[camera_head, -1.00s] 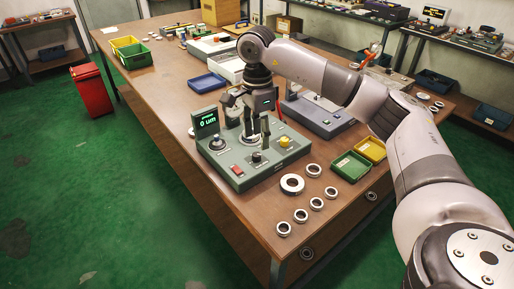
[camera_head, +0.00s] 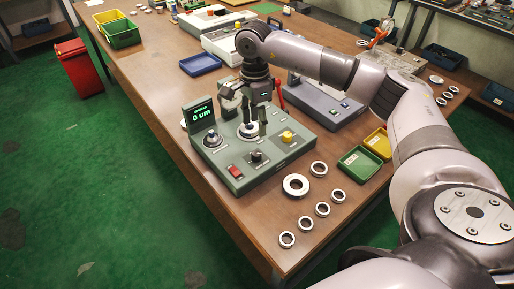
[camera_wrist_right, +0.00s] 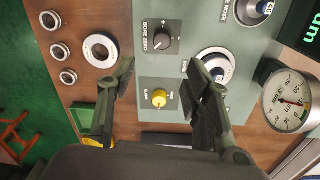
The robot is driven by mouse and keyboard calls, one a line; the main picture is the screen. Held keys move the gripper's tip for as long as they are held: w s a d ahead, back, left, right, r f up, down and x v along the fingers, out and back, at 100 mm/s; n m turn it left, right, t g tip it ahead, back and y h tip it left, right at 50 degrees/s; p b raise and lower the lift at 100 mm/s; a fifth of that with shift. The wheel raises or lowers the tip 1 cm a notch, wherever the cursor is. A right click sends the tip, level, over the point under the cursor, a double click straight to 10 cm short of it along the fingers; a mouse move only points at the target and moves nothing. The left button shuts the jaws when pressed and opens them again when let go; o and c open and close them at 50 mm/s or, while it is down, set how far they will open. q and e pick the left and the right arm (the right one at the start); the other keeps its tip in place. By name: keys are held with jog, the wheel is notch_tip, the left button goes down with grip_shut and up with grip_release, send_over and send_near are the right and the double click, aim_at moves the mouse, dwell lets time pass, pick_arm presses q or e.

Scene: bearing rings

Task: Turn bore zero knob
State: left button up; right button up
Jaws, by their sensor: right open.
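The bore zero knob (camera_head: 256,156) is a black round knob on the front of the green gauge unit (camera_head: 222,182). In the right wrist view the knob (camera_wrist_right: 162,42) sits beside its "BORE ZERO" label, with a pale pointer line. My right gripper (camera_head: 256,130) is over the unit, behind the knob in the head view. In the wrist view its fingers (camera_wrist_right: 164,72) are wide apart with nothing between them, and the knob lies just beyond the tips. The screen (camera_head: 201,113) reads 0 um. My left gripper is not in view.
A yellow clamp knob (camera_head: 287,136), a red switch (camera_head: 235,171) and a dial gauge (camera_wrist_right: 291,101) are close by on the unit. Several metal rings (camera_head: 296,186) lie right of it, near green (camera_head: 360,164) and yellow (camera_head: 378,143) bins. A blue tray (camera_head: 200,64) is behind.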

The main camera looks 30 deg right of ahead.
aim_at(257, 152)
notch_tip(257, 152, down, 12)
jog(key=shift+d+f+p, duration=0.15)
jog(key=shift+f+p, duration=0.05)
jog(key=shift+p, duration=0.8)
jog(key=shift+r, duration=0.1)
grip_shut()
